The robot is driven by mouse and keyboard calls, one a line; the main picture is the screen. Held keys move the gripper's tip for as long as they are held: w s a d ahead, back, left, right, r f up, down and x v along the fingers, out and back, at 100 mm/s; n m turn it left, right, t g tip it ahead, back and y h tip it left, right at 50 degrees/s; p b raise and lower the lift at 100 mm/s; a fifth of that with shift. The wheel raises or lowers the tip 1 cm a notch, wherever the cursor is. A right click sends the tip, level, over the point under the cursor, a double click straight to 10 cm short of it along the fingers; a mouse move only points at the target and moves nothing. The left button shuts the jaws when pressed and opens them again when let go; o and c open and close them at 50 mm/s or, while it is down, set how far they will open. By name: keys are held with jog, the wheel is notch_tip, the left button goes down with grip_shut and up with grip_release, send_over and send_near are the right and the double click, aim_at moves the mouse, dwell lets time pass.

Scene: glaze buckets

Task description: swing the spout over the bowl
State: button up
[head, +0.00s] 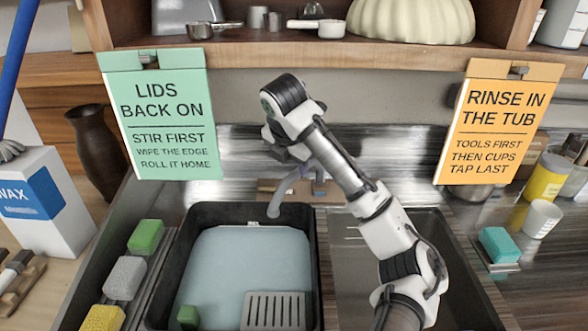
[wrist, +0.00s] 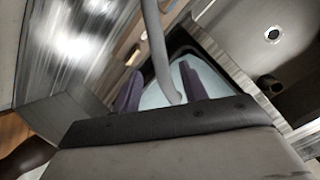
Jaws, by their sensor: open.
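The grey curved spout (head: 274,206) hangs over the back of the black tub in the left half of the sink. In the wrist view the spout (wrist: 157,50) runs down between the two purple fingers of my gripper (wrist: 161,70). The fingers stand apart with the spout in the gap; I cannot tell whether either touches it. The bare steel sink bowl (head: 355,265) is right of the tub, partly hidden by my arm. Its drain shows in the wrist view (wrist: 273,34). My fingers are hard to make out in the head view.
The black tub (head: 180,262) holds pale water, a grey slotted block (head: 273,311) and a green sponge (head: 188,317). Sponges line the left edge. A green sign (head: 160,115) and an orange sign (head: 497,125) hang from the shelf. A white cup (head: 541,219) stands right.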

aim_at(294, 173)
jog(key=shift+x, duration=2.35)
grip_shut()
